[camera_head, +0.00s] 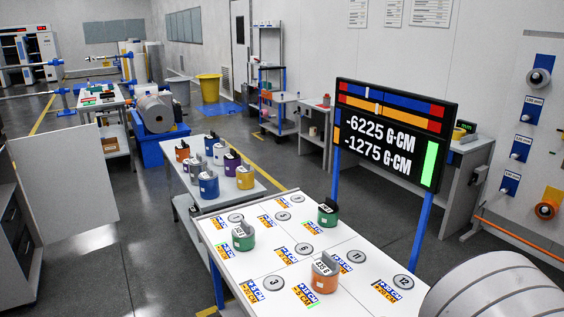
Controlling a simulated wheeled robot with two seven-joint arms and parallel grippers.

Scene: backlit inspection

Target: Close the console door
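A flat pale grey panel (65,182), which looks like the console door, stands upright at the left. It juts out at an angle beside a grey cabinet (18,275) with dark drawer fronts, cut off by the left picture edge. The panel looks swung open; its hinge side and any handle cannot be made out. Neither my left nor my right gripper shows in the head view.
A white table (330,252) with numbered discs and several coloured weights fills the front middle, below a display board (390,132). A second table (215,180) holds several coloured pots. Dark open floor (140,245) lies between the panel and the tables. A large grey rounded shape (500,290) fills the lower right.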

